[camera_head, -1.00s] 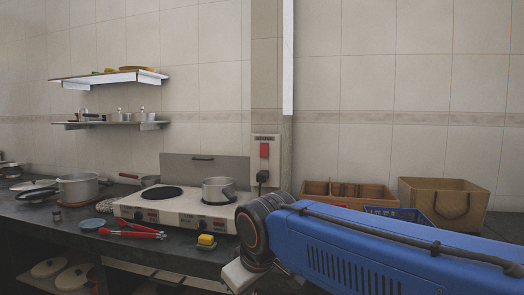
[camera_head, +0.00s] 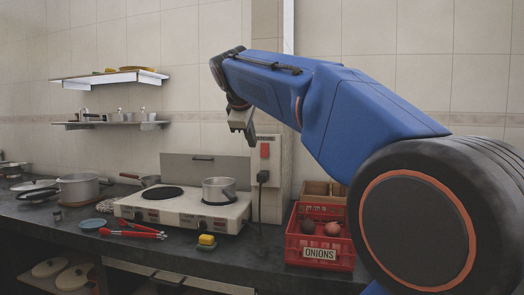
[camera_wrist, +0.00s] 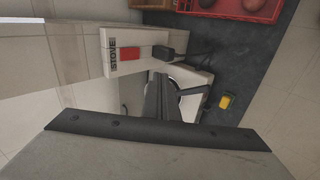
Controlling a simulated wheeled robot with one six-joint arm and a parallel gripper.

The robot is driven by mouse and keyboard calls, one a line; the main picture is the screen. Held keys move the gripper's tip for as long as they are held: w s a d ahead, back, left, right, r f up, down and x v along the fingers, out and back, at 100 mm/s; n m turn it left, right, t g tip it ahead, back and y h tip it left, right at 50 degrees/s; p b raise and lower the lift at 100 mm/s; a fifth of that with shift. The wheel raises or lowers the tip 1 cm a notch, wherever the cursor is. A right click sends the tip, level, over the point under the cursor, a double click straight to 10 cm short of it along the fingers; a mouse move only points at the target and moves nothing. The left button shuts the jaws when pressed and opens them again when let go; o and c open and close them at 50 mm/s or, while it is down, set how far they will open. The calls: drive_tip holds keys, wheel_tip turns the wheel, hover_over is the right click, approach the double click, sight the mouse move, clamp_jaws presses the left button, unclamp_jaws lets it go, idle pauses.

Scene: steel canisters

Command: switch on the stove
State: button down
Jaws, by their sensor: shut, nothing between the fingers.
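The white stove (camera_head: 170,210) stands on the counter with two hotplates and a pot (camera_head: 219,190) on the right one. A wall panel behind its right end carries a red switch (camera_head: 264,151) with a black plug (camera_head: 263,177) below. In the wrist view the panel (camera_wrist: 112,48) reads "STOVE", with the red switch (camera_wrist: 130,54) and the plug (camera_wrist: 163,52) beside it. My gripper (camera_head: 250,138) is raised, pointing down, just left of and above the red switch in the head view. Its fingers (camera_wrist: 158,98) are shut and empty, apart from the switch in the wrist view.
A red crate labelled "ONIONS" (camera_head: 319,244) stands on the counter right of the stove. A yellow sponge (camera_head: 206,240) and red tongs (camera_head: 132,234) lie in front of the stove. Pots stand at the left, and two shelves (camera_head: 110,77) hang on the wall.

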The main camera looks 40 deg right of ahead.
drive_tip(key=shift+w+d+r+h, duration=0.15)
drive_tip(key=shift+w+d+r, duration=0.15)
drive_tip(key=shift+d+r, duration=0.25)
drive_tip(key=shift+w+d+r+h, duration=0.15)
drive_tip(key=shift+w+d+r, duration=0.15)
drive_tip(key=shift+r, duration=0.3)
approach(264, 155)
wheel_tip(264, 155, down, 3)
drive_tip(key=shift+w+d+f, duration=0.25)
drive_tip(key=shift+w+d, duration=0.2)
drive_tip(key=shift+d, duration=0.15)
drive_tip(key=shift+w+d+f, duration=0.2)
drive_tip(key=shift+w+d, duration=0.25)
drive_tip(key=shift+d, duration=0.15)
drive_tip(key=shift+w+d, duration=0.35)
drive_tip(key=shift+d, duration=0.1)
drive_tip(key=shift+f, duration=0.1)
